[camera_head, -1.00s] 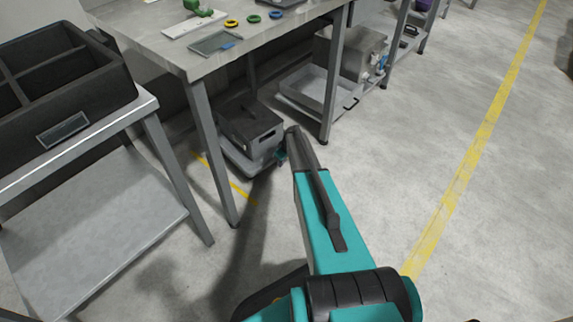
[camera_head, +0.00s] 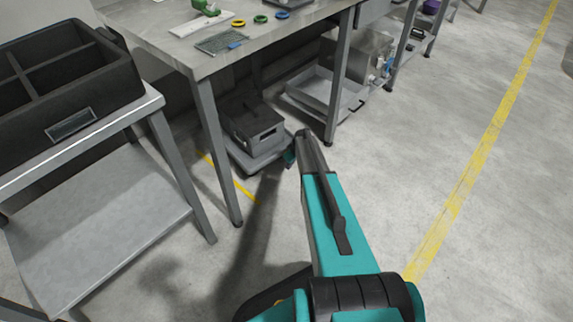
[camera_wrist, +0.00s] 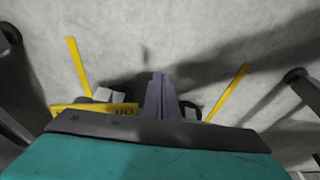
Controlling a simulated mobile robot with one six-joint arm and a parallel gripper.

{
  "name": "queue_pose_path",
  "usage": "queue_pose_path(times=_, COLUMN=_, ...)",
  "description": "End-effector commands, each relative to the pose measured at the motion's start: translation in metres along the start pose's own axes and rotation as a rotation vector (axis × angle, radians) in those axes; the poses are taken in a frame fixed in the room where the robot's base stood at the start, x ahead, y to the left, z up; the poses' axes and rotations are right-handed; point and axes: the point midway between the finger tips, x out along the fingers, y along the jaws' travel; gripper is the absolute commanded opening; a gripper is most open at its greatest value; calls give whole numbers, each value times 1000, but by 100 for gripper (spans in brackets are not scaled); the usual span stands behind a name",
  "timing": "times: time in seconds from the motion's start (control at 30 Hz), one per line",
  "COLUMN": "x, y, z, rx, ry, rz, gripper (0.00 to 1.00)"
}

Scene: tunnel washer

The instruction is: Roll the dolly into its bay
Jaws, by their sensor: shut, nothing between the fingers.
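The dolly (camera_head: 270,158) is a low grey platform on the floor under the workbench, carrying a dark grey lidded box (camera_head: 262,139). It sits beyond a yellow floor line (camera_head: 243,192), behind the front bench leg. My gripper (camera_head: 290,158) is low, just right of the dolly's near right edge, partly hidden by my arm. I cannot tell if they touch. In the wrist view my shut fingers (camera_wrist: 158,95) point at the floor and hold nothing. Yellow floor lines, left (camera_wrist: 78,68) and right (camera_wrist: 228,93), flank them there.
The bench (camera_head: 193,62) has legs beside the dolly. Right of it a light tray (camera_head: 318,106) and a metal box (camera_head: 368,65) stand low. A grey shelf table (camera_head: 95,235) with a black divided bin (camera_head: 105,100) stands left. Floor on the right is clear.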

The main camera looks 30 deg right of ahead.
Motion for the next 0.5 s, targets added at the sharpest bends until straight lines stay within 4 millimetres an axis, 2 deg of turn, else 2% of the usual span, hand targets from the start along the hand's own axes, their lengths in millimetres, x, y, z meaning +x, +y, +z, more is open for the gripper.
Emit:
queue_pose_path(times=0.03, x=-2, y=0, z=7, rx=2, ry=0, rz=0, gripper=0)
queue_pose_path(times=0.1, x=-17, y=1, z=6, rx=3, ry=1, rz=1, gripper=0)
queue_pose_path(times=0.5, x=-80, y=0, z=6, rx=1, ry=0, rz=1, gripper=0)
